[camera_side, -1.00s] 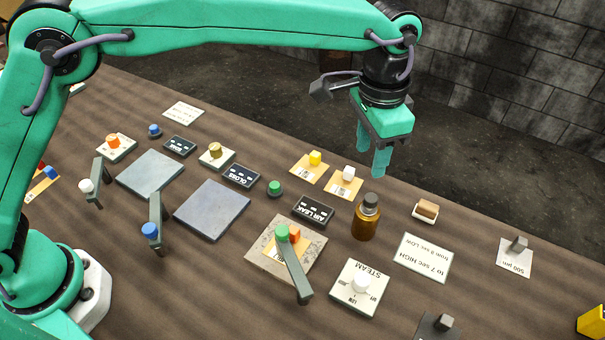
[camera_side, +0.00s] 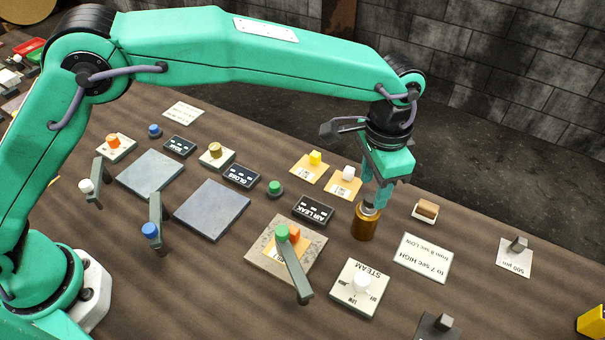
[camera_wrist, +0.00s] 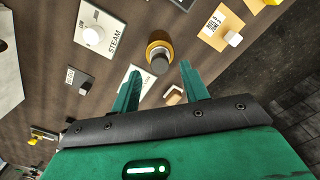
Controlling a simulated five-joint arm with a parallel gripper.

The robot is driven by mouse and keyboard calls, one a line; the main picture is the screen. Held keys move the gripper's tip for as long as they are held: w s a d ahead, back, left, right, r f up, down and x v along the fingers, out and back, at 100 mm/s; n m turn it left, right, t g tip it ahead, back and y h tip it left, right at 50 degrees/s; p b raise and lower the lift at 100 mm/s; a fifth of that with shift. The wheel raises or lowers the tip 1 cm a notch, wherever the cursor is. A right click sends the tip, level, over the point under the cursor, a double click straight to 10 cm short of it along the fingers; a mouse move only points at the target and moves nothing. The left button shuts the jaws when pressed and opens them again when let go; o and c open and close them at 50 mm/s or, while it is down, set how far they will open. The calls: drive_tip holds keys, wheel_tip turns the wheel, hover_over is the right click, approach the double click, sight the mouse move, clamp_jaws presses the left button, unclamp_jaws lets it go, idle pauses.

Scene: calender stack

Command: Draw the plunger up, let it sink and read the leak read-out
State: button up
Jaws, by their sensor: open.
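An amber cylinder (camera_side: 364,225) stands upright on the table with a grey plunger top (camera_side: 370,209). In the wrist view, the amber body (camera_wrist: 152,46) and its dark round top (camera_wrist: 160,60) lie just beyond my fingertips. My gripper (camera_side: 373,197) points down at the plunger top in the side view. Its fingers are apart and look empty in the wrist view (camera_wrist: 159,68); I cannot tell whether they touch the top. The AIR LEAK read-out (camera_side: 313,210) is a dark box left of the cylinder; its display shows dashes, no clear figure.
A STEAM knob plate (camera_side: 350,298) lies in front of the cylinder and a white card (camera_side: 422,264) right of it. A lever stands over the stone block (camera_side: 260,262). Yellow (camera_side: 315,158) and white (camera_side: 348,173) knobs sit behind.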

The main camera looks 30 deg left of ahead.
sight(367, 213)
drive_tip(key=shift+f, duration=1.3)
clamp_jaws()
